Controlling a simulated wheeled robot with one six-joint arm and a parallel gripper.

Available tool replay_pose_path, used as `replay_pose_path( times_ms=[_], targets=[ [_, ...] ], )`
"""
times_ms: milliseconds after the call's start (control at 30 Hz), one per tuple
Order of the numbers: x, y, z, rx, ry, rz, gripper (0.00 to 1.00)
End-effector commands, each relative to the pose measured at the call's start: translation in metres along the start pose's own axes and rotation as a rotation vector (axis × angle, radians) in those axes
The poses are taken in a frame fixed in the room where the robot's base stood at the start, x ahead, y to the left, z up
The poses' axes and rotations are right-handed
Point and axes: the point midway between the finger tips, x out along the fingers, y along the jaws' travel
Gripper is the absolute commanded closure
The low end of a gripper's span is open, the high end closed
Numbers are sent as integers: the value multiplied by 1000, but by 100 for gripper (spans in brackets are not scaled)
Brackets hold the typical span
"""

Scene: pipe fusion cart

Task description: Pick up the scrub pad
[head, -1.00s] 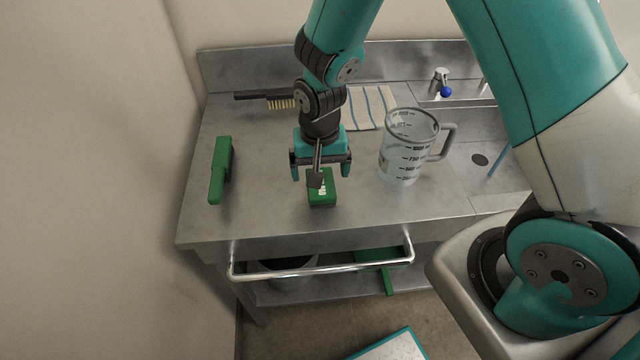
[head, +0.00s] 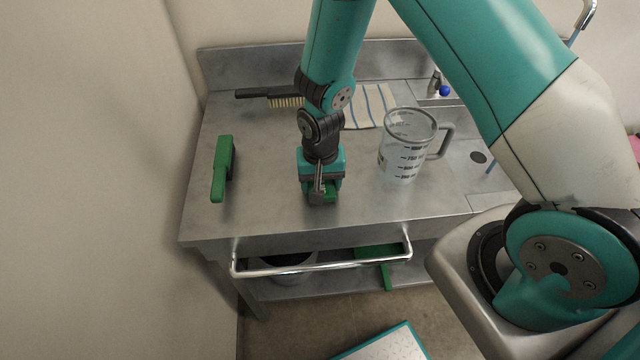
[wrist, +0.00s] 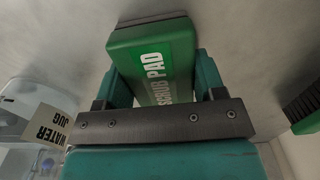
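The scrub pad is a green block with a white label and a grey underside. In the wrist view the scrub pad (wrist: 155,62) lies between the two teal fingers of my gripper (wrist: 165,82), which sit close against its sides. In the head view my gripper (head: 321,188) is down at the worktop with its fingers drawn in around the scrub pad (head: 330,197), which is partly hidden by the gripper. Any gap between the pad and the worktop is hard to tell.
A clear measuring jug (head: 402,160) stands to the right on the metal worktop (head: 260,212). A green-handled item (head: 222,168) lies left, a black brush (head: 268,94) and striped cloth (head: 372,105) behind. A rail (head: 320,268) runs along the front.

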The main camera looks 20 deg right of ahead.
Motion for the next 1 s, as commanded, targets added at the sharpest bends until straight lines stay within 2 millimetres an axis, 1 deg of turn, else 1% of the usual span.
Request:
replay_pose_path(
  times_ms=[333,467,533,667,900,1000],
  targets=[
    [-3,0,0,0,1,-1,60],
    [-11,-1,-1,0,3,-2,60],
    [-20,-1,-1,0,4,-3,60],
    [-49,-1,-2,0,8,-5,60],
    [-123,-1,-1,0,8,-6,60],
    [-149,0,-1,0,8,-5,60]
  ],
)
